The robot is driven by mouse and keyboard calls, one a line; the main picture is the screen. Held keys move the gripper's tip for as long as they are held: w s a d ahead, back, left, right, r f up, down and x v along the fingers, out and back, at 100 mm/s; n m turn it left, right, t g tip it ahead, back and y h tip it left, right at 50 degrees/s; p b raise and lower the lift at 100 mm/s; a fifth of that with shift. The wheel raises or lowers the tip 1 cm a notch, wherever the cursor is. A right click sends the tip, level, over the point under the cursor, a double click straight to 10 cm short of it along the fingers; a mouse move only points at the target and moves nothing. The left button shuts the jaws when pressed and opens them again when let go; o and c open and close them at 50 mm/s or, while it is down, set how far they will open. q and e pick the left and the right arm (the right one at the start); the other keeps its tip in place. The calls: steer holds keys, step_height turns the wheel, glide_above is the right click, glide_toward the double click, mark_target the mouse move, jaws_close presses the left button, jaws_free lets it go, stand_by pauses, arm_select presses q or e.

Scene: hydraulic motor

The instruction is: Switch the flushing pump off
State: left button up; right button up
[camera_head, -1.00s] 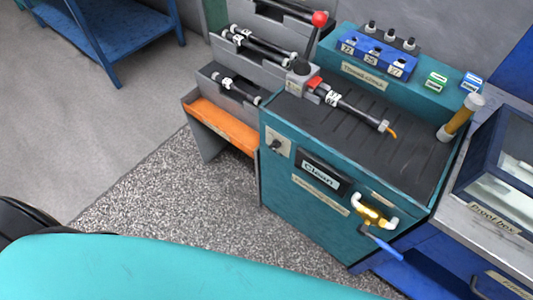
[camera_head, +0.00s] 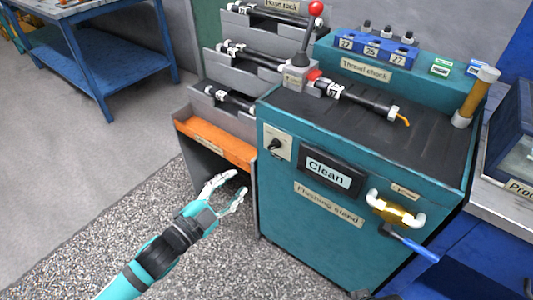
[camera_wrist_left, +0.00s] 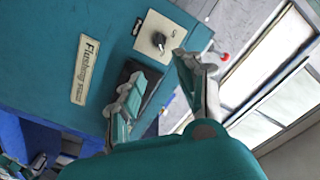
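The flushing stand (camera_head: 335,235) is a teal cabinet on the right of the head view. Its switch plate (camera_head: 278,142) carries a black knob (camera_head: 274,145) at the front's upper left. In the left wrist view the knob (camera_wrist_left: 158,40) shows just beyond the fingertips. A dark display (camera_head: 330,171) reading "Clean" sits right of the knob. My left gripper (camera_head: 228,192) is open and empty, below and left of the knob, in front of the stand's left edge. It also shows in the wrist view (camera_wrist_left: 152,75) with its fingers spread.
A hose (camera_head: 350,97) in a clamp with a red-knobbed lever (camera_head: 306,45) lies on the stand's top. A brass valve (camera_head: 395,212) with a blue handle sticks out at the front right. An orange-edged hose rack (camera_head: 214,143) stands left of the stand.

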mark_target(272, 148)
arm_select(q)
steer(key=b+x, duration=0.2)
steer(key=x, duration=1.2)
steer(key=shift+w+d+f, duration=0.1)
steer(key=shift+w+d, duration=0.1)
steer(key=shift+w, duration=0.1)
steer(key=shift+w+d, duration=0.25)
steer(key=shift+w, duration=0.1)
arm_select(e)
steer(key=v, duration=0.6)
steer(key=shift+r, duration=0.15)
steer(key=shift+w+d, duration=0.1)
arm_select(q)
steer(key=shift+a, duration=0.1)
jaws_close()
